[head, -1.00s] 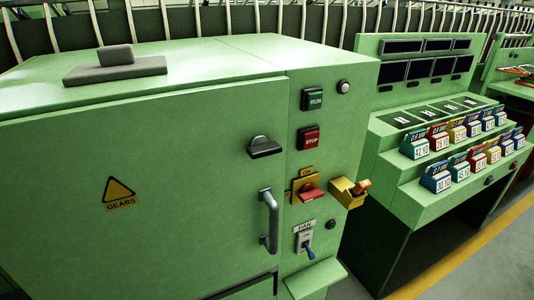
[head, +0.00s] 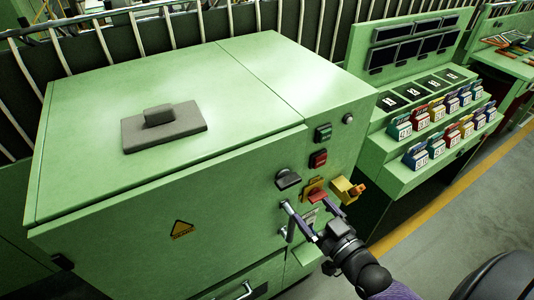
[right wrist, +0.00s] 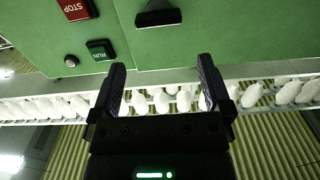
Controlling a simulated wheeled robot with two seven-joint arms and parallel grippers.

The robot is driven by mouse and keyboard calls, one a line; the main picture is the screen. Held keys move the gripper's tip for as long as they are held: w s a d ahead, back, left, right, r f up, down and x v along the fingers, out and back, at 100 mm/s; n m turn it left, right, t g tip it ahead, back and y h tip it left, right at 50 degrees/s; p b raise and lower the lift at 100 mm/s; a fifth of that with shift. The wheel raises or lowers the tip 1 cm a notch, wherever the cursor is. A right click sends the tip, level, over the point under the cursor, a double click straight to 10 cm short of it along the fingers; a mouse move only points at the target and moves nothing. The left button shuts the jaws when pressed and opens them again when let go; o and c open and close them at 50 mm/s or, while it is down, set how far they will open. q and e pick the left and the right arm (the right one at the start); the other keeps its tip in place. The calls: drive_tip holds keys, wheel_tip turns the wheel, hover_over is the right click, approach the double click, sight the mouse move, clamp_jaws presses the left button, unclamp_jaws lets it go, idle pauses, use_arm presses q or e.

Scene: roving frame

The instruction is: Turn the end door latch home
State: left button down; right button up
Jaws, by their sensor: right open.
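The end door (head: 120,250) is the green front panel of a cabinet, with a yellow GEARS sign. Its latch (head: 288,179) is a small dark half-round piece with a bar lying roughly level, near the door's right edge. In the right wrist view the latch (right wrist: 158,17) shows at the top centre, beyond the fingertips. My right gripper (head: 309,208) is open and empty, just below and right of the latch in the head view, apart from it as the right wrist view (right wrist: 160,80) shows. My left gripper is out of view.
A grey door handle (head: 290,226) is partly behind my right gripper. Right of the door are a green RUN button (head: 323,133), a red STOP button (head: 319,159), a red switch (head: 317,196) and a yellow box (head: 344,189). A grey block (head: 163,127) lies on top.

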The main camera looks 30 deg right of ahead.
sight(292, 185)
drive_tip(key=w, duration=0.9)
drive_tip(key=shift+w+a+b, duration=0.3)
drive_tip(key=shift+w+b, duration=0.05)
clamp_jaws()
